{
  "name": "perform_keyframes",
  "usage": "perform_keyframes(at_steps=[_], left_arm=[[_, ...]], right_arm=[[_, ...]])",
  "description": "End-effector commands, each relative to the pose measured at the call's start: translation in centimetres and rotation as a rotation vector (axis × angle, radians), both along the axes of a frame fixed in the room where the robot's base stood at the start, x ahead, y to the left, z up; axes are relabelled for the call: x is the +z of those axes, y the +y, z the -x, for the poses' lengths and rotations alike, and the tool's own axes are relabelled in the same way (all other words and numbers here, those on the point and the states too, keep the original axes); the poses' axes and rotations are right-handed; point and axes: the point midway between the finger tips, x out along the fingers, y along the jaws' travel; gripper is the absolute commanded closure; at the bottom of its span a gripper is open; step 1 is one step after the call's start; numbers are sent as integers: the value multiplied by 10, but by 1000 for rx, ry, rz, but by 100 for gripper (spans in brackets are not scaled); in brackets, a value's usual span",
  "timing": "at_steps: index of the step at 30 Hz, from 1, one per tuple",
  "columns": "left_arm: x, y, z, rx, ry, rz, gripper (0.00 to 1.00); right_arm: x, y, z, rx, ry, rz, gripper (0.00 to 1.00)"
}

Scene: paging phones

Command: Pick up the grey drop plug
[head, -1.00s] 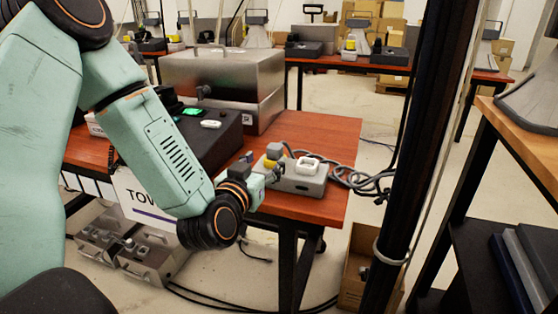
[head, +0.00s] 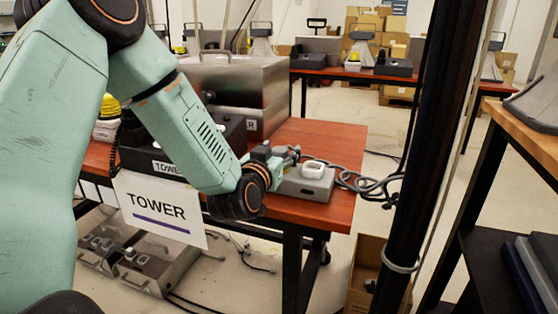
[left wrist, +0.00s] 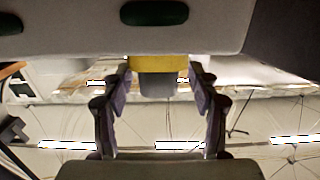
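The grey drop plug (left wrist: 158,84) shows in the left wrist view, joined to a yellow band (left wrist: 158,63) against a light grey housing (left wrist: 60,30). My left gripper (left wrist: 160,88) is open, with one finger on each side of the plug and a narrow gap visible to each finger. In the head view the left gripper (head: 285,154) is at the left rear of the grey box (head: 305,184) on the red-brown table; the plug cannot be made out there. My right gripper is not in view.
A white ring-shaped part (head: 313,168) sits on the grey box. Dark cables (head: 368,184) loop off the table's right side. A steel case (head: 235,80) stands behind. A black post (head: 425,150) rises at right. A TOWER sign (head: 160,210) hangs in front.

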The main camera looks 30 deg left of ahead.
Motion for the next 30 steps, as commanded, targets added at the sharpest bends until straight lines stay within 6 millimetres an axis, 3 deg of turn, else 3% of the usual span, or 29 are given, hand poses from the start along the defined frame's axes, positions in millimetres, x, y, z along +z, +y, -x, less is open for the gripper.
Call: perform_keyframes(at_steps=[21, 30], left_arm=[[0, 1, 0, 0, 1, 0, 99], [7, 1, 0, 0, 0, 1, 99]], right_arm=[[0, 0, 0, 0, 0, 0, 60], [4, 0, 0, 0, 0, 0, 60]])
